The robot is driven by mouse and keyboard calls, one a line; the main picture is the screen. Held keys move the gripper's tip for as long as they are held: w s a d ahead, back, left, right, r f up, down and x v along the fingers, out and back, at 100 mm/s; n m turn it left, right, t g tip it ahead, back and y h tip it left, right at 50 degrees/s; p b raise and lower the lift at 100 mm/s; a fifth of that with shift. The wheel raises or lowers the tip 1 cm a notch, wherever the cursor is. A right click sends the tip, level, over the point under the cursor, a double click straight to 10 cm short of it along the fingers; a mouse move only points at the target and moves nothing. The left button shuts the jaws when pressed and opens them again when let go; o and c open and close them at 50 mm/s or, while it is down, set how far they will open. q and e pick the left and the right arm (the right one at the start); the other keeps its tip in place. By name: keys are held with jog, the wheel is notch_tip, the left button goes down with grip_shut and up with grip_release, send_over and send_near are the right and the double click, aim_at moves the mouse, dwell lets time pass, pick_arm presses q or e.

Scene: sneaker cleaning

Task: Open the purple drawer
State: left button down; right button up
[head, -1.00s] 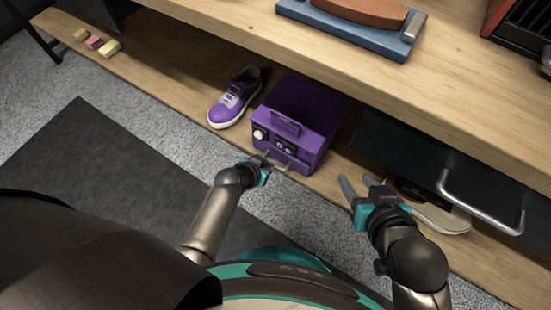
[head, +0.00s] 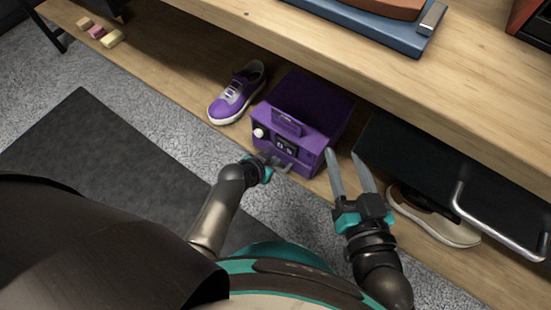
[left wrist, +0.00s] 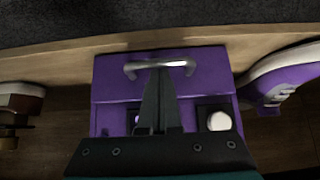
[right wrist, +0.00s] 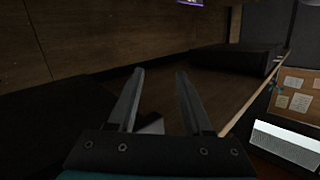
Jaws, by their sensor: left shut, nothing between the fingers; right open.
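A purple box with a drawer front (head: 292,152) stands on the low wooden shelf. Its front carries a white knob (head: 259,133) and dark dials, and a metal handle (head: 285,167) sits low on it. In the left wrist view the purple front (left wrist: 107,80) and the silver handle (left wrist: 180,63) are close ahead. My left gripper (head: 275,159) is shut and empty, its fingertips overlapping the middle of the handle in the left wrist view (left wrist: 159,70); contact cannot be told. The drawer looks closed. My right gripper (head: 345,153) is open and empty, right of the box.
A purple sneaker (head: 236,92) stands left of the box. The table top (head: 300,35) overhangs the box.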

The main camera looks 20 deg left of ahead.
pick_arm(q)
jog(key=shift+w+f, duration=0.2)
jog(key=shift+f, duration=0.05)
pick_arm(e)
jog(key=shift+a+r+t, duration=0.1)
jog(key=shift+r+t, duration=0.2)
pick_arm(q)
jog(key=shift+s, duration=0.1)
